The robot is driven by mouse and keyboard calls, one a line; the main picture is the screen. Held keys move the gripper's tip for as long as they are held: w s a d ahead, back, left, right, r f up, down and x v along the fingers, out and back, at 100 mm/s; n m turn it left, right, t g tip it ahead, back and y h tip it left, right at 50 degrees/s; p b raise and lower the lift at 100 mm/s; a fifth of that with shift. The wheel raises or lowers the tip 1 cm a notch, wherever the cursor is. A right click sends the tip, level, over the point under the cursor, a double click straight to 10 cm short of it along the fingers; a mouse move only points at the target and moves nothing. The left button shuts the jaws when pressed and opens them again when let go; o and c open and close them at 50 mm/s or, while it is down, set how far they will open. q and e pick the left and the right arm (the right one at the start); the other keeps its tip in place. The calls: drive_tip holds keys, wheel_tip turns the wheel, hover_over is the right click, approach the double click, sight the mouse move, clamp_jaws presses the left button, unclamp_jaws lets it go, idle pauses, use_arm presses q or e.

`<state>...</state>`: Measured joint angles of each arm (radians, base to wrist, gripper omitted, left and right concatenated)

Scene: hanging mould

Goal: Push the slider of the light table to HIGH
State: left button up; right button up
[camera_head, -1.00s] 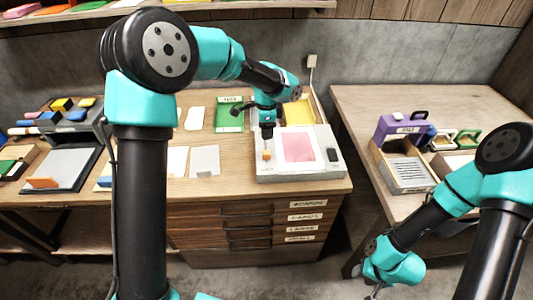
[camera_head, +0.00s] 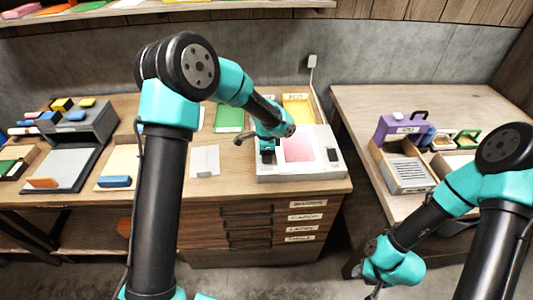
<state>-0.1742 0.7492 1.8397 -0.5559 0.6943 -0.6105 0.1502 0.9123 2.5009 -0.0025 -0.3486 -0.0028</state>
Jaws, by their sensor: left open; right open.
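The light table (camera_head: 318,173) is a white box at the right end of the wooden desk, with a pink panel (camera_head: 298,148) on top. A small dark block (camera_head: 334,156) sits at its right end, and small labels at its front edge are too small to read surely. My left gripper (camera_head: 268,156) points down over the left end of the light table, close to its top. It is open; contact cannot be told. No orange slider knob shows; the gripper covers that spot. My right gripper (camera_head: 372,292) is open, low at the bottom edge, away from the table and partly cut off.
A yellow tray (camera_head: 297,104) stands behind the light table and a green card (camera_head: 229,118) lies to its left. A blue block (camera_head: 115,182) lies on a tray further left. A gap separates the desk from the right table, which holds a purple box (camera_head: 402,129).

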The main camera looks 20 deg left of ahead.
use_arm(q)
clamp_jaws()
idle(0.4)
